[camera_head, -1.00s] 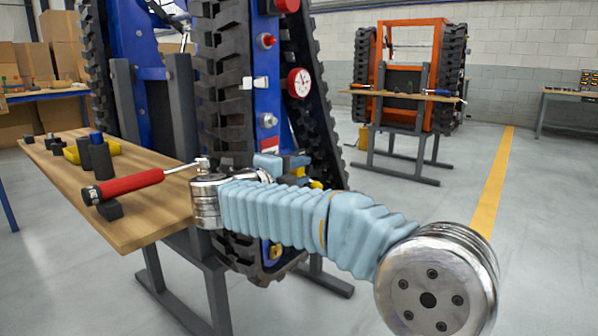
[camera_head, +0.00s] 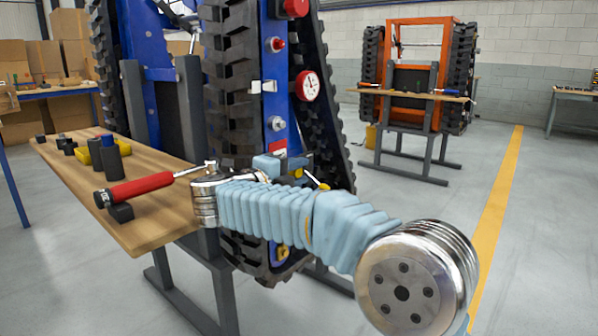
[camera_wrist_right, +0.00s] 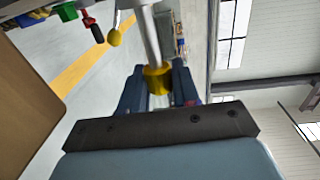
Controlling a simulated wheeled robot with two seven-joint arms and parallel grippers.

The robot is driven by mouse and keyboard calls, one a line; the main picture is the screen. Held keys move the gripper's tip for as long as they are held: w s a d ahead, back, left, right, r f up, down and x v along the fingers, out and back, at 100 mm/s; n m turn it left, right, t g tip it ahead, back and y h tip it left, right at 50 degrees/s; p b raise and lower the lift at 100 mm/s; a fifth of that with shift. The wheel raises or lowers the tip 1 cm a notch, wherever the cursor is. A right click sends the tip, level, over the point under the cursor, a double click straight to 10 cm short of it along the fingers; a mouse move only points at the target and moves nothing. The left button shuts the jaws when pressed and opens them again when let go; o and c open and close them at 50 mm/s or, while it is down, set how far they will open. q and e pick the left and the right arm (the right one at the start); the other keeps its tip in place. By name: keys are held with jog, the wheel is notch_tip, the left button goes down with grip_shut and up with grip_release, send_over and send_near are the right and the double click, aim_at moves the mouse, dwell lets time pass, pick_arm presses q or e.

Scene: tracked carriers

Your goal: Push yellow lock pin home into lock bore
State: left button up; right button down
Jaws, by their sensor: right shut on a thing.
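My right gripper (camera_head: 284,168) is at the lower part of the upright blue carrier (camera_head: 278,100), in front of its black track. In the right wrist view its two blue-grey fingers (camera_wrist_right: 157,86) are shut on the yellow lock pin (camera_wrist_right: 157,78), gripping its yellow collar. A bright metal shaft (camera_wrist_right: 149,38) runs on from the collar, away from the fingers. In the head view a small yellow patch (camera_head: 298,173) shows at the fingers. I cannot make out the lock bore, or how deep the pin sits. My left gripper is not in view.
A wooden bench (camera_head: 165,215) at left holds a red-handled tool (camera_head: 140,187) and dark blocks. The carrier has a gauge (camera_head: 307,86). An orange carrier (camera_head: 410,75) stands behind; the floor at right is open.

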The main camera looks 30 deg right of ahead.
jog(key=shift+w+a+r+p, duration=0.1)
jog(key=shift+w+a+p, duration=0.05)
jog(key=shift+w+p, duration=0.15)
jog(key=shift+w+a+p, duration=0.15)
jog(key=shift+w, duration=0.25)
jog(key=c, duration=0.7)
grip_release()
jog(key=shift+c, duration=0.2)
jog(key=shift+a, duration=0.1)
jog(key=f+v, duration=0.1)
jog(key=v, duration=1.2)
jog(key=shift+s+a+r, duration=0.2)
jog(key=shift+a+r, duration=0.1)
jog(key=shift+r, duration=0.15)
